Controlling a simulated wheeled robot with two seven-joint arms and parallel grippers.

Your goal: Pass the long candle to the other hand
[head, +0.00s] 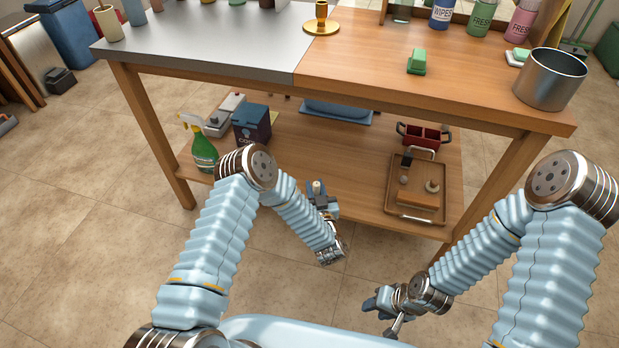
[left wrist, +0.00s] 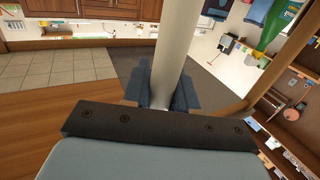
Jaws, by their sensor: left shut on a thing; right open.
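The long candle is a pale, smooth cylinder (left wrist: 177,45) that runs up from between my left fingers in the left wrist view. In the head view only a small cream end (head: 317,187) of it shows, seen nearly end-on. My left gripper (head: 321,196) is shut on it, in front of the table's lower shelf. It also shows in the left wrist view (left wrist: 162,98). My right gripper (head: 385,303) is open, lower and to the right in the head view, apart from the candle. I see nothing between its fingers.
The wood and steel table (head: 460,88) stands ahead, with a brass candle holder (head: 321,20), a green block (head: 417,61) and a metal pot (head: 551,78) on top. Its lower shelf holds a green spray bottle (head: 201,145) and a brown tray (head: 398,208). Open floor surrounds my grippers.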

